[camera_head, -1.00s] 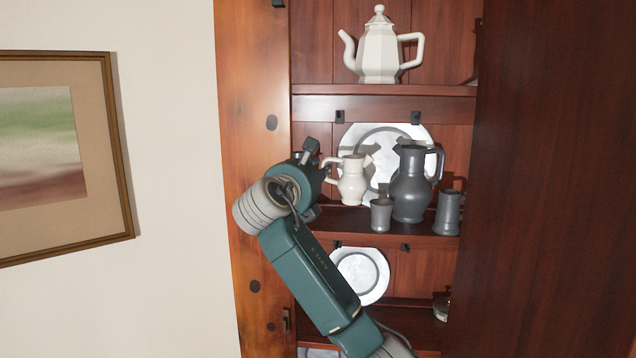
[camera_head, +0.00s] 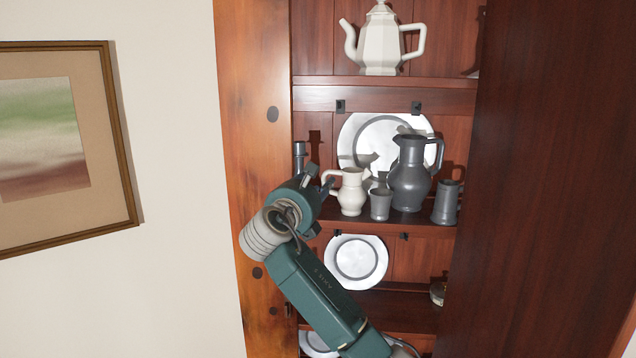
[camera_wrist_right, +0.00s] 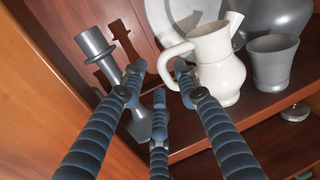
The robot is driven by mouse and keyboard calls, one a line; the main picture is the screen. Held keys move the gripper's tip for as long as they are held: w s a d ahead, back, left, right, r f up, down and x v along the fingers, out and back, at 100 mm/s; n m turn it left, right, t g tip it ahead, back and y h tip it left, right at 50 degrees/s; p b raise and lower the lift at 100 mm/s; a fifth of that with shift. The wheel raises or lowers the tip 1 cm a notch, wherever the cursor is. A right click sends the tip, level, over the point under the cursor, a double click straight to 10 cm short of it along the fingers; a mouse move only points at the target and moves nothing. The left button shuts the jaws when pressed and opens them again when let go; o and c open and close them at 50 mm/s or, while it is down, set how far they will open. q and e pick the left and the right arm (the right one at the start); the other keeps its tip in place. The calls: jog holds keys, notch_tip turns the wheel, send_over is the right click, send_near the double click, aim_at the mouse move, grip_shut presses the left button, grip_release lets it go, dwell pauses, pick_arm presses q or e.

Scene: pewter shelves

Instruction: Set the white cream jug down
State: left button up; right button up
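The white cream jug (camera_head: 351,191) stands upright on the middle shelf, its base near the front edge. In the right wrist view the jug (camera_wrist_right: 218,66) has its handle pointing toward my fingers. My right gripper (camera_head: 325,183) is just left of the jug at handle height. In the wrist view its fingers (camera_wrist_right: 158,80) are spread, with gaps around the handle's outer end; the handle lies between and just beyond the fingertips. My left gripper is not in view.
A pewter cup (camera_head: 380,205) stands close right of the jug, with a pewter pitcher (camera_head: 411,178) and mug (camera_head: 446,204) beyond. A pewter candlestick (camera_wrist_right: 95,45) is left of my fingers. A plate (camera_head: 378,135) leans behind; a teapot (camera_head: 380,48) sits above.

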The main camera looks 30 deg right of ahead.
jog(key=shift+r, duration=0.15)
jog(key=b+v, duration=0.5)
jog(key=v, duration=0.7)
jog(key=shift+b, duration=0.4)
